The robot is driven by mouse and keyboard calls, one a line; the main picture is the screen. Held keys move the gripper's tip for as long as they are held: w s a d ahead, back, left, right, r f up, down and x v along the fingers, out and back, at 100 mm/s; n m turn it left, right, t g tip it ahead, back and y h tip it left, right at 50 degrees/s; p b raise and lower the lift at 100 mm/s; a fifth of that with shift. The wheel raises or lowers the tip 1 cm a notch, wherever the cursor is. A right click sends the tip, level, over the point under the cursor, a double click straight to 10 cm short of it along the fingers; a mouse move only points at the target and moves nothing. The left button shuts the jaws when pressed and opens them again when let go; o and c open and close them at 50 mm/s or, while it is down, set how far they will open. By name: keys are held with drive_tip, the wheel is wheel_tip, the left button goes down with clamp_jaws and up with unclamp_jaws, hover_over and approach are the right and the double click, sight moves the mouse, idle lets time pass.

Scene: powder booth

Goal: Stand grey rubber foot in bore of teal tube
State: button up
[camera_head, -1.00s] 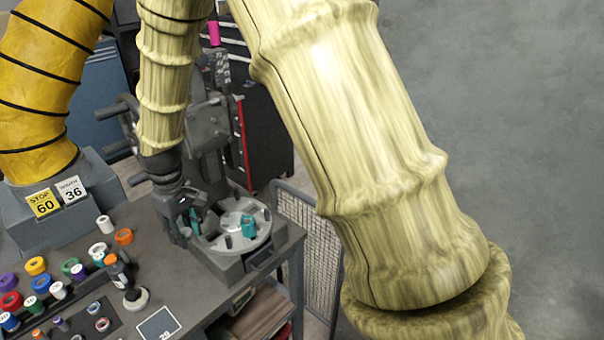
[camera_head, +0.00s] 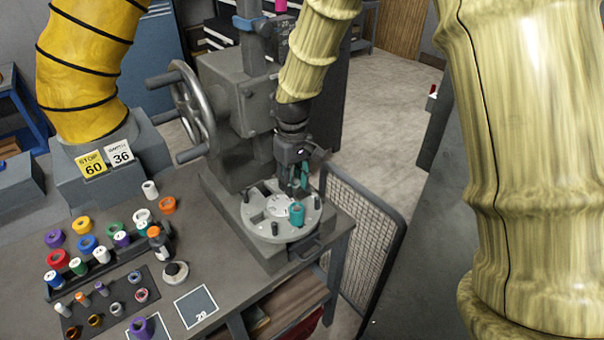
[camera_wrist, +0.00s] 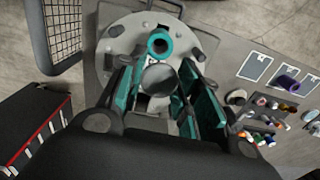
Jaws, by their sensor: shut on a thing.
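The teal tube (camera_head: 296,214) stands upright on the round grey plate (camera_head: 262,232). In the wrist view the tube (camera_wrist: 160,42) shows its open dark bore, just beyond my fingertips. My gripper (camera_head: 299,186) is above and just behind the tube in the head view. In the wrist view my gripper (camera_wrist: 158,88), with teal finger pads, is shut on the grey rubber foot (camera_wrist: 158,79), which shows as a round grey face. The foot looks apart from the tube. Its lower end is hidden, and in the head view I cannot make it out.
Short dark pegs (camera_head: 275,229) stand on the plate around the tube. A grey machine with a handwheel (camera_head: 190,110) rises behind it. Several coloured rings and spools (camera_head: 87,243) fill the table's left side. A mesh panel (camera_head: 355,225) stands at the table's right edge.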

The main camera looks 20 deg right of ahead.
drive_tip(key=shift+d, duration=0.25)
drive_tip(key=shift+s+d+r, duration=0.1)
drive_tip(key=shift+s, duration=0.15)
drive_tip(key=shift+s+r, duration=0.2)
drive_tip(key=shift+s, duration=0.5)
drive_tip(key=f, duration=0.1)
drive_tip(key=w+f, duration=0.1)
drive_tip(key=f, duration=0.1)
drive_tip(key=shift+w+d+f, duration=0.1)
drive_tip(key=shift+w+f, duration=0.05)
drive_tip(key=shift+s+f, duration=0.15)
drive_tip(key=shift+f, duration=0.45)
drive_tip(key=shift+s+f, duration=0.15)
drive_tip(key=shift+f, duration=0.45)
drive_tip(key=shift+w, duration=0.1)
drive_tip(key=shift+f+b, duration=0.35)
drive_tip(key=shift+f, duration=0.5)
